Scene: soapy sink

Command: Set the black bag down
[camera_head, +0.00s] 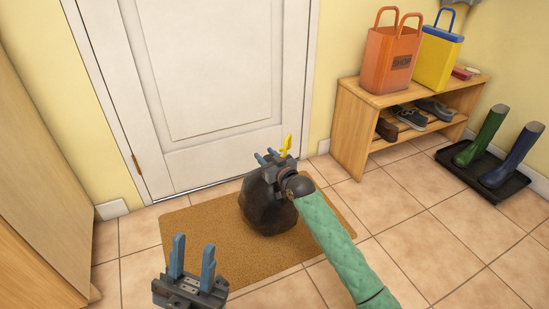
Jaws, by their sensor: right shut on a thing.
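The black bag (266,214) is a dark, rounded sack with a yellow tie (286,144) at its top. It is over the brown doormat (190,225) in front of the white door; I cannot tell whether its bottom touches the mat. My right gripper (272,160) is at the top of the bag, shut on it, and hides part of its neck. My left gripper (192,262) is open and empty, with its two blue fingers apart, in the lower left over the mat's near edge.
A wooden shoe bench (352,125) at the right holds an orange bag (392,58), a yellow bag (437,60) and shoes. Boots stand on a black tray (460,168) at far right. A wooden cabinet (40,150) stands at left. Tiled floor right of the mat is clear.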

